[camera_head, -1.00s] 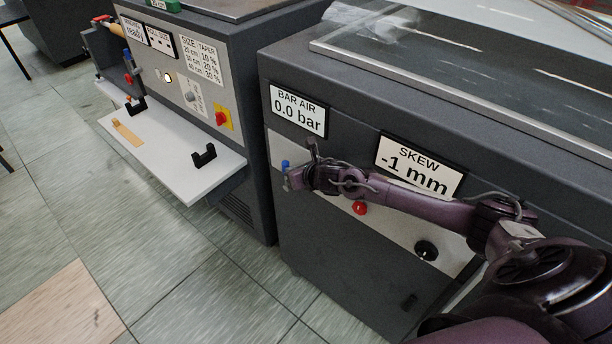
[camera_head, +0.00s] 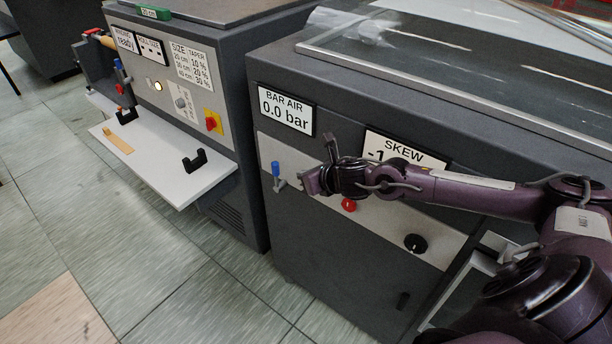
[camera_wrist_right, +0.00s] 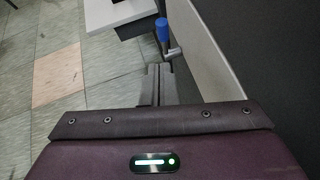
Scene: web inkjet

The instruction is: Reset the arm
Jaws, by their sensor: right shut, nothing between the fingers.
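My right arm comes in from the right in the head view, and its gripper (camera_head: 308,182) is in front of the near machine's light panel. The right gripper is shut and empty; its closed fingers (camera_wrist_right: 157,84) show in the right wrist view. A blue-handled valve lever (camera_head: 276,170) sits on the panel just left of the fingertips, apart from them in the head view. It also shows just beyond the fingertips in the right wrist view (camera_wrist_right: 162,30). My left gripper is not in view.
The near machine carries a "BAR AIR 0.0 bar" display (camera_head: 286,108), a partly covered SKEW display (camera_head: 385,150), a red button (camera_head: 349,205) and a black knob (camera_head: 415,243). A second machine with a white shelf (camera_head: 165,175) stands left. The tiled floor (camera_head: 150,270) is open.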

